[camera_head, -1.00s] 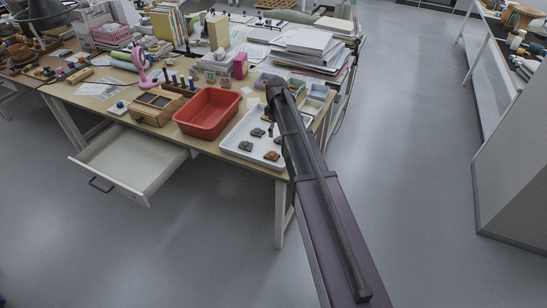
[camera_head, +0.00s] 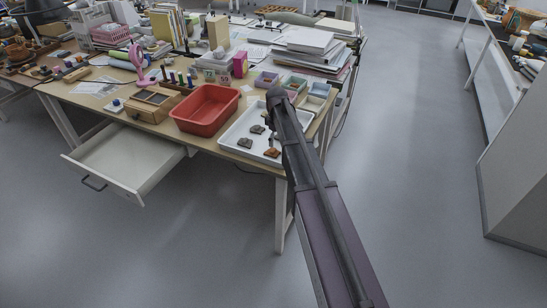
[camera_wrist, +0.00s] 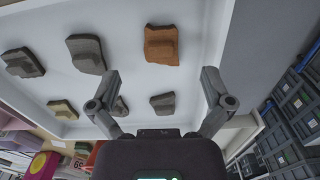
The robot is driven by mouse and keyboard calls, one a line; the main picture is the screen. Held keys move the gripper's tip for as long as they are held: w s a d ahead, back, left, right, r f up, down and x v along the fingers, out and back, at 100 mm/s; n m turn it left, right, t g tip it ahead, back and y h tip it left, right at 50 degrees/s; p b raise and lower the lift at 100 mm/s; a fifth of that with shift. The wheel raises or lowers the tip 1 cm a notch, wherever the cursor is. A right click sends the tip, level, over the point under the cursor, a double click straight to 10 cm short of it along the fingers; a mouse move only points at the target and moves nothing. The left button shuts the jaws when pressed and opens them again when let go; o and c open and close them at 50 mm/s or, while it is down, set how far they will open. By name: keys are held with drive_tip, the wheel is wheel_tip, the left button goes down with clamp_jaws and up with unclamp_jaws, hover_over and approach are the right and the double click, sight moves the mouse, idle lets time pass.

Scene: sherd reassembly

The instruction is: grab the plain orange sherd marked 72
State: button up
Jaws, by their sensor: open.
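The orange sherd (camera_wrist: 161,45) lies in the white tray, at the top middle of the wrist view. It also shows in the head view (camera_head: 272,153), near the tray's front right, partly beside my arm. No number can be read on it. My gripper (camera_wrist: 161,78) is open and empty. Its fingers are spread left and right, with the orange sherd beyond the fingertips, between their lines and not touched. In the head view, my arm hides part of the tray's right side. The white tray (camera_head: 227,140) sits on the table's front right corner.
Several grey-brown sherds lie in the tray, among them one (camera_wrist: 86,53) left of the orange one and one (camera_wrist: 163,103) between the fingers. A red bin (camera_head: 205,112) stands left of the tray. An open drawer (camera_head: 125,165) juts out at the front.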

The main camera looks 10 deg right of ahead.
sight(275, 153)
drive_tip(key=shift+f, duration=0.45)
drive_tip(key=shift+b, duration=0.3)
drive_tip(key=shift+a+f+b, duration=0.2)
drive_tip(key=shift+f+b, duration=2.3)
drive_tip(key=shift+f, duration=0.05)
drive_tip(key=shift+s+r, duration=0.1)
clamp_jaws()
